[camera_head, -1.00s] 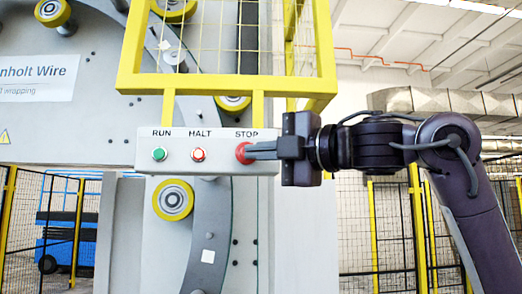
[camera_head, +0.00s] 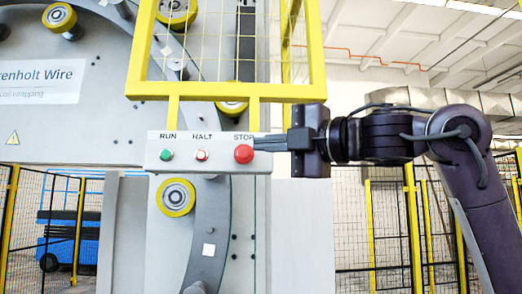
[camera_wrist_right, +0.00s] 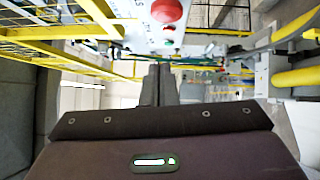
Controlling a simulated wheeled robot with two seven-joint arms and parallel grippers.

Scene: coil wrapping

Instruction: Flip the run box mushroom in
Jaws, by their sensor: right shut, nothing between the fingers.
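The run box (camera_head: 222,164) is a pale control box with a green RUN button (camera_head: 167,155), a small red HALT button (camera_head: 202,155) and a large red STOP mushroom (camera_head: 243,153) at its right end. The mushroom also shows at the top of the right wrist view (camera_wrist_right: 167,10). My right gripper (camera_head: 256,143) comes in from the right, its fingers shut and empty. Its tips are just right of and slightly above the mushroom's middle in the head view; the wrist view shows the fingers (camera_wrist_right: 157,85) apart from it. My left gripper is not in view.
A yellow mesh guard frame (camera_head: 225,92) hangs directly above the box. Behind it stands the grey wrapping machine with yellow rollers (camera_head: 176,197). Black mesh fencing with yellow posts (camera_head: 412,225) stands at the right. A blue cart (camera_head: 58,240) is at the lower left.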

